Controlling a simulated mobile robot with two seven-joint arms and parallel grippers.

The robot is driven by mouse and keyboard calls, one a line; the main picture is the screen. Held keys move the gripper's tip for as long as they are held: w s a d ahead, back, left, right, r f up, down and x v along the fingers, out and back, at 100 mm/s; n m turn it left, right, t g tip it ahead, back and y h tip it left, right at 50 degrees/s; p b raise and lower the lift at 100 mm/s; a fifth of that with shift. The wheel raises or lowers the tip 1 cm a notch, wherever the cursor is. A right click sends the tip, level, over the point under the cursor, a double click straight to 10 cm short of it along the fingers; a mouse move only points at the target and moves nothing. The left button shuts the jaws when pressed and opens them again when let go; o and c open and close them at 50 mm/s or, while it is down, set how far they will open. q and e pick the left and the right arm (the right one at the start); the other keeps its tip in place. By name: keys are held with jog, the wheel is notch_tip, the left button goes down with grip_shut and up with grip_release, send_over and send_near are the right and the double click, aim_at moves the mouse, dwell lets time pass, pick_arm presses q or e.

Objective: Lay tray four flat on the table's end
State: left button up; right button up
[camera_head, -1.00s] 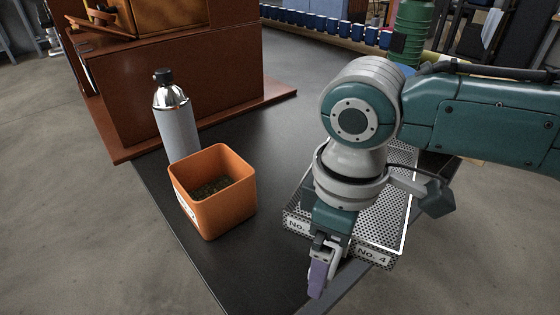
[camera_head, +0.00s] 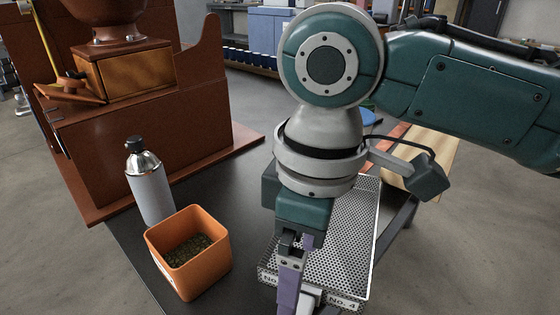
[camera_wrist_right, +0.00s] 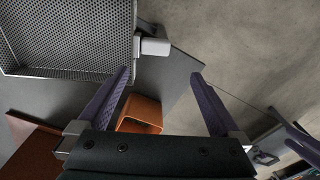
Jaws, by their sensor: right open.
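Tray four (camera_head: 345,235) is a perforated silver metal tray with a white "No. 4" label on its front edge. It lies flat on the dark table (camera_head: 228,190), toward the right end. A second, partly hidden "No." label shows at its front left; I cannot tell whether it belongs to another tray. My right gripper (camera_head: 301,292) hangs in front of the tray's front edge, covering part of it. In the right wrist view the gripper (camera_wrist_right: 161,73) is open with nothing between its fingers. The tray (camera_wrist_right: 70,35) lies beyond the left finger, with a pale tab (camera_wrist_right: 154,46) on its edge.
An orange square pot (camera_head: 190,262) with dark contents stands left of the tray. Behind it stand a grey bottle (camera_head: 149,190) and a brown roaster (camera_head: 160,135). A wooden board (camera_head: 425,165) shows behind my arm. Bare table lies between pot and tray.

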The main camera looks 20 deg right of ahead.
jog(key=s+a+f+m+t+y, duration=0.2)
jog(key=s+a+y, duration=0.1)
jog(key=s+a, duration=0.25)
jog(key=s+d+r+m+t+h, duration=0.1)
jog(key=s+d+m+h, duration=0.2)
jog(key=s+d+m, duration=0.2)
jog(key=s+d, duration=0.3)
jog(key=d, duration=0.3)
jog(key=shift+s, duration=0.1)
notch_tip(320, 180, up, 62)
jog(key=p, duration=6.2)
